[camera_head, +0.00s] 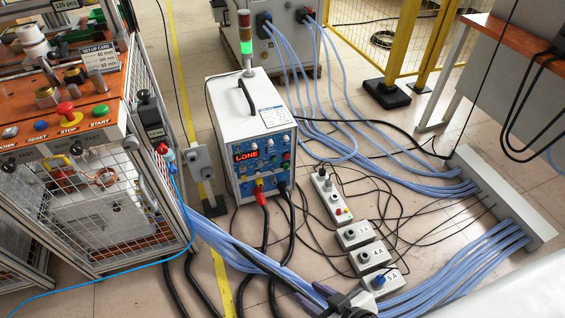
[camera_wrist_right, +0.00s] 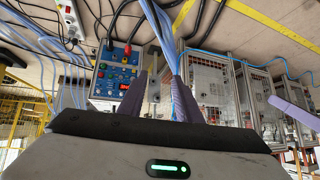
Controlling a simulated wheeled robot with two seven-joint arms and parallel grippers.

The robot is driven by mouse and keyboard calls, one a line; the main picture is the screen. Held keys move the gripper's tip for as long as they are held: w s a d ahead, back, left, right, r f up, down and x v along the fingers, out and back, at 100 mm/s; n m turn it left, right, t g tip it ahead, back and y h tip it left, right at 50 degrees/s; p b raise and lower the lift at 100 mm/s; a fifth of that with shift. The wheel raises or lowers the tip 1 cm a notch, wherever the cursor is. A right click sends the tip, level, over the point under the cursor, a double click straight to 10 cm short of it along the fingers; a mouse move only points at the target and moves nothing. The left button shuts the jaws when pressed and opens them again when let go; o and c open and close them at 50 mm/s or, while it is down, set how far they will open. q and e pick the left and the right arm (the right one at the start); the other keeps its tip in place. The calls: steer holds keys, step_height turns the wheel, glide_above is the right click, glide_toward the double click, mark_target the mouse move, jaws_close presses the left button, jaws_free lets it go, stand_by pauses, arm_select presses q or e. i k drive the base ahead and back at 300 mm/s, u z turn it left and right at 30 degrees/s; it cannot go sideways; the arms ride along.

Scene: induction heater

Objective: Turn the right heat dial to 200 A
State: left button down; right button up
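The induction heater (camera_head: 262,105) is a white case with a black handle and a blue front panel (camera_head: 262,185). The panel carries a small red display (camera_head: 246,155), which seems to read DONE, and several small dials and buttons. Dial markings and settings are too small to read. The panel shows upside down in the right wrist view (camera_wrist_right: 117,72). My right gripper (camera_head: 332,292) is low in the head view, in front of the heater and apart from it. In the right wrist view its two purple fingers (camera_wrist_right: 160,88) stand apart with nothing gripped. My left gripper cannot be made out.
Blue hoses (camera_head: 330,85) and black cables lie over the floor. A power strip (camera_head: 331,198) and several grey switch boxes (camera_head: 357,234) stand right of the heater. A caged workstation (camera_head: 90,190) is at left. A lilac piece (camera_wrist_right: 292,112) at the wrist view's right is unclear.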

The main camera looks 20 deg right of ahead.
mark_target(242, 167)
steer(key=i, duration=0.8)
steer(key=u, duration=0.55)
steer(key=i, duration=0.5)
steer(key=z, duration=0.1)
